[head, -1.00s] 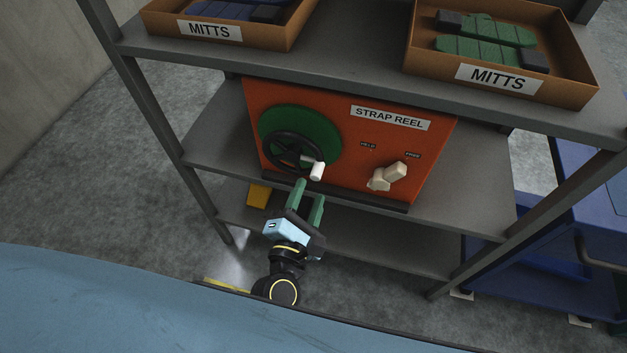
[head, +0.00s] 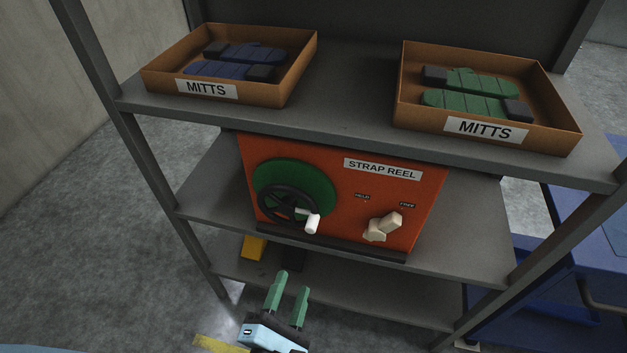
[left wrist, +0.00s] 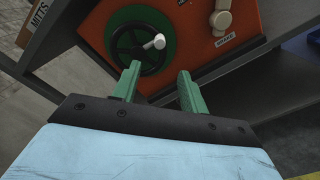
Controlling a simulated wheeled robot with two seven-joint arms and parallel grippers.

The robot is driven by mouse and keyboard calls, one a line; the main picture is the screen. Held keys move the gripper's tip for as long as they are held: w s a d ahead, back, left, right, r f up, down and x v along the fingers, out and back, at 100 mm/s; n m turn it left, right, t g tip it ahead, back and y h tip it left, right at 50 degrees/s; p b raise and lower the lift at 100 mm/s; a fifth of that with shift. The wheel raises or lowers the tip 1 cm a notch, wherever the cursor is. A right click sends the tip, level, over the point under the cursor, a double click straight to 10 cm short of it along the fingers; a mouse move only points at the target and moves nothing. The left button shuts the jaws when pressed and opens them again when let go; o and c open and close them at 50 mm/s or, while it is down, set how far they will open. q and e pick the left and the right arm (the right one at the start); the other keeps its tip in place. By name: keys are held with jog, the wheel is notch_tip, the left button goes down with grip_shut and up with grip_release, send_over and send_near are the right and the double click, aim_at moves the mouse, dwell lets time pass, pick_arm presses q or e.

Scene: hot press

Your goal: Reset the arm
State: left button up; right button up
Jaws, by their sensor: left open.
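My left gripper (head: 288,299) is at the bottom of the head view, in front of and below the strap reel. Its two green fingers are apart with nothing between them. In the left wrist view the open fingers (left wrist: 158,92) point toward the orange strap reel box (left wrist: 185,50). That box (head: 350,201) stands on the middle shelf. It carries a black crank wheel (head: 284,204) with a white knob (head: 312,224) over a green disc. A beige lever (head: 383,226) sits to the right below small labels. The gripper is apart from all of these. My right gripper is not in view.
Two cardboard trays labelled MITTS stand on the top shelf, the left with blue mitts (head: 232,66), the right with green mitts (head: 470,92). A yellow block (head: 253,247) lies on the lower shelf. A blue cart (head: 560,275) stands at the right. Shelf posts flank the reel.

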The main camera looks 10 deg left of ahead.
pick_arm(q)
jog(key=s+a+f+m+g+h, duration=0.1)
jog(key=s+f+m+g, duration=0.2)
jog(key=f+m, duration=0.45)
jog(key=s+a+f+m+g+h, duration=0.1)
jog(key=s+f+m+g, duration=0.2)
jog(key=f, duration=0.8)
jog(key=s+a+f+m+g+h, duration=0.1)
jog(key=s+f+m+g, duration=0.15)
jog(key=f+m, duration=0.6)
jog(key=s+a+f+m+g+y, duration=0.2)
jog(key=s+a+f+m+g, duration=0.2)
jog(key=s+a+f, duration=0.2)
jog(key=s+a+f+m+g+y, duration=0.1)
jog(key=s+a+f+m+g, duration=0.3)
jog(key=s+f, duration=0.4)
jog(key=s+a+m, duration=0.1)
jog(key=s+a, duration=0.1)
jog(key=s, duration=0.1)
jog(key=shift+a+f+y, duration=0.2)
jog(key=shift+a+y, duration=0.15)
jog(key=shift+y, duration=0.05)
jog(key=shift+g, duration=0.25)
